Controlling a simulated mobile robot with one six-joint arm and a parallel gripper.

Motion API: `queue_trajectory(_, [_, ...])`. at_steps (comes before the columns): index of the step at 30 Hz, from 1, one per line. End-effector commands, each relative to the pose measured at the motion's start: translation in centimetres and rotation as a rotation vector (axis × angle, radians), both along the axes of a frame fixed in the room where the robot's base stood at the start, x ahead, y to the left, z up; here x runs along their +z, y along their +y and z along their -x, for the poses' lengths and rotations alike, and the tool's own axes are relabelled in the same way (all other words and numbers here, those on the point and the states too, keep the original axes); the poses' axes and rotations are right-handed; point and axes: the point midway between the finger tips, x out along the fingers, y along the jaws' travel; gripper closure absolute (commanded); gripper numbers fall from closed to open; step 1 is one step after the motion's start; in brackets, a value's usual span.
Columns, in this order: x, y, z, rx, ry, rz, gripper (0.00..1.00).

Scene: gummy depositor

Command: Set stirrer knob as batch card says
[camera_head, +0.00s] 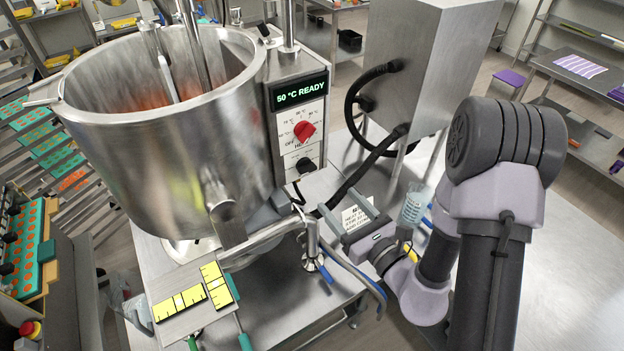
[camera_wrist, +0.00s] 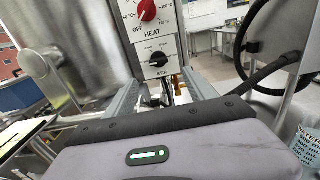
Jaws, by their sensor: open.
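The black stirrer knob (camera_head: 305,165) is on the kettle's control panel, below the red heat knob. In the wrist view the stirrer knob (camera_wrist: 157,59) sits above the label STIR; its exact pointer setting is too small to read. My gripper (camera_head: 345,205) is open, below and in front of the panel, apart from the knob. In the wrist view my gripper (camera_wrist: 160,82) has its two fingers spread below the knob with nothing held. A white printed card (camera_head: 358,214), perhaps the batch card, stands behind my gripper, partly hidden; its text is not legible.
The red heat knob (camera_head: 304,131) is close above, under a display (camera_head: 300,92) reading 50 °C READY. The steel kettle (camera_head: 165,140) stands left. Black hoses (camera_head: 362,180) run right of the panel. A clear beaker (camera_head: 413,207) stands near my wrist.

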Motion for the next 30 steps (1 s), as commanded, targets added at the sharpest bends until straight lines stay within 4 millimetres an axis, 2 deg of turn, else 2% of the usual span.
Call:
queue_trajectory(1, [-1.3, 0.6, -0.6, 0.003, -0.009, 0.001, 0.36])
queue_trajectory(11, [-1.2, 2.3, -3.1, 0.002, -0.009, 0.000, 0.36])
queue_trajectory(14, [0.3, 3.9, -5.3, 0.004, 0.003, -0.005, 0.36])
queue_trajectory(18, [0.4, 5.7, -8.1, 0.001, 0.003, -0.004, 0.36])
queue_trajectory(21, [0.3, 6.5, -9.4, 0.000, 0.002, -0.005, 0.36])
queue_trajectory(30, [0.0, 7.2, -10.4, -0.002, 0.003, -0.006, 0.36])
